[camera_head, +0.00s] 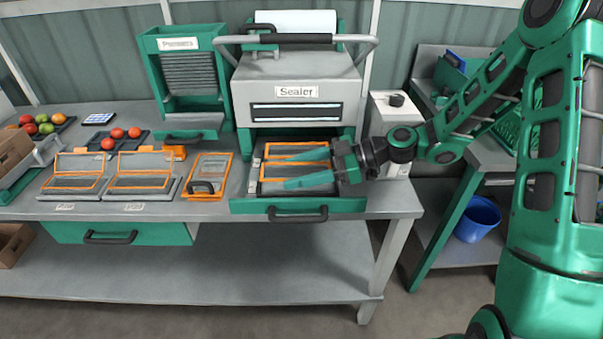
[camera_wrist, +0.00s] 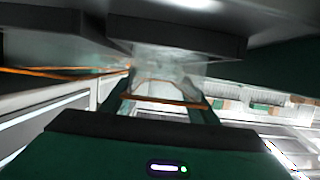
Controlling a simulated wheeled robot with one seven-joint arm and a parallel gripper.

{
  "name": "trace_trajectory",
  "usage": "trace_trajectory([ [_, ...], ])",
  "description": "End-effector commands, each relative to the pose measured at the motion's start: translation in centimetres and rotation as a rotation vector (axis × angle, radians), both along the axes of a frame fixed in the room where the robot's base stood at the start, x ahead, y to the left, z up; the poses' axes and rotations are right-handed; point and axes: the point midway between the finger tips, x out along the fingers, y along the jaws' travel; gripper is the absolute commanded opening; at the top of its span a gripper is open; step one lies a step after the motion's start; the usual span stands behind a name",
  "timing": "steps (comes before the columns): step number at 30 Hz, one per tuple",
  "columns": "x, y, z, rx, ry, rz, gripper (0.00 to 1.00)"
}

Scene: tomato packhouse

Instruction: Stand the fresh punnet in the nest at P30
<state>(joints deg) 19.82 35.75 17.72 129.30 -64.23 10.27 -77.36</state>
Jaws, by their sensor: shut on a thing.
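My gripper (camera_head: 290,171) reaches in from the right, low over the pulled-out sealer drawer (camera_head: 243,206), its two green fingers pointing left. In the wrist view the fingers (camera_wrist: 165,103) close on a clear, see-through punnet (camera_wrist: 170,62). Its outline is faint, and its base and contact with the drawer cannot be made out. The drawer has orange-edged openings beneath the fingers. On the bench to the left stand two grey nests with orange frames, the left one (camera_head: 52,192) and the right one (camera_head: 120,192). Their small front labels are too blurred to read, so I cannot tell which is P30.
The sealer (camera_head: 296,75) stands behind its drawer. The punnet dispenser (camera_head: 180,75) is to its left. An orange-framed plate with a black handle (camera_head: 203,187) lies between nests and drawer. Tomatoes (camera_head: 117,133) sit on trays at the back left. A blue bucket (camera_head: 477,218) is at right.

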Motion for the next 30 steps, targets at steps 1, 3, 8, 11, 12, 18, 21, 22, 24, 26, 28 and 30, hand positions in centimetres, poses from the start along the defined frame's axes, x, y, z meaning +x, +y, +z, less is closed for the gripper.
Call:
trace_trajectory([
  [1, 0.0, 0.0, -0.6, 0.000, 0.003, 0.001, 0.33],
  [3, 0.0, 0.0, -1.0, 0.000, 0.000, 0.001, 0.33],
  [8, 0.0, 0.0, -0.9, -0.001, -0.001, 0.001, 0.33],
  [11, 0.0, 0.0, -0.9, -0.001, -0.001, 0.000, 0.73],
  [12, 0.0, 0.0, -0.9, -0.001, -0.001, 0.000, 0.73],
  [18, 0.0, 0.0, -0.9, -0.001, -0.001, 0.000, 0.73],
  [21, 0.0, -0.2, -0.8, -0.001, 0.000, -0.001, 0.73],
  [22, 0.1, -0.4, -0.8, -0.001, -0.001, -0.002, 0.73],
  [24, 0.1, -1.1, -0.6, 0.000, -0.001, -0.003, 0.73],
  [26, 0.1, -1.9, -0.4, -0.001, -0.001, -0.004, 0.73],
  [28, 0.0, -3.1, 0.0, -0.002, -0.001, -0.005, 0.73],
  [30, 0.0, -4.5, 0.5, -0.001, -0.002, -0.004, 0.73],
])
